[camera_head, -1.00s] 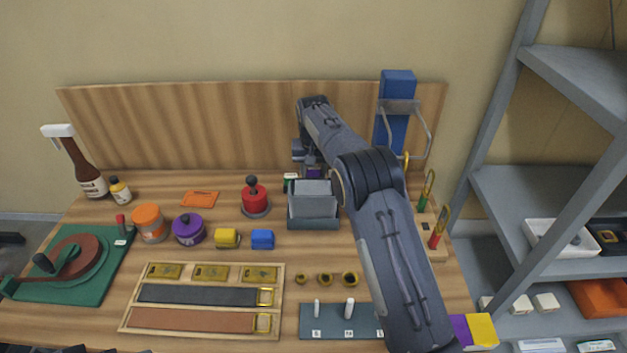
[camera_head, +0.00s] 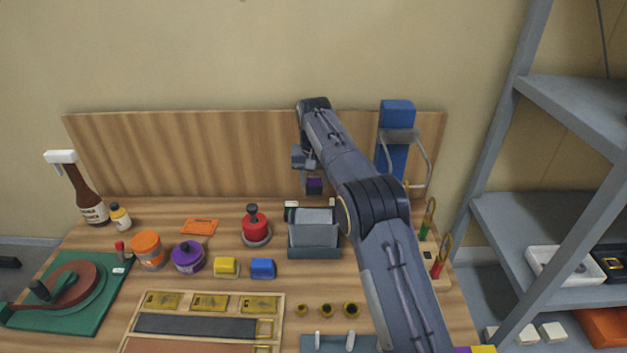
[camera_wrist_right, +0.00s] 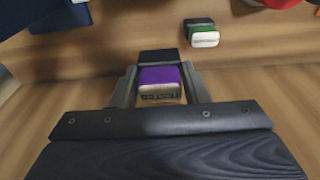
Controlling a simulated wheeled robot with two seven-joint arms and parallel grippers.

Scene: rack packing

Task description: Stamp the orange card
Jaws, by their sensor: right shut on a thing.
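The orange card (camera_head: 200,227) lies flat on the wooden bench, left of the red round-knobbed object. My right gripper (camera_head: 314,187) is shut on a small purple block, likely a stamp (camera_wrist_right: 160,76), near the back board. In the wrist view the block sits between the two fingers, with a black part beyond it and a pale lower end towards the camera. The held block appears to be above the bench. The gripper is well to the right of the card. My left gripper is not in view.
A green-banded block (camera_wrist_right: 202,34) stands near the held one. A grey box (camera_head: 314,235), a red knobbed object (camera_head: 255,226), purple pot (camera_head: 188,257) and orange jar (camera_head: 148,250) stand around. A blue upright block (camera_head: 397,140) stands right of my arm.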

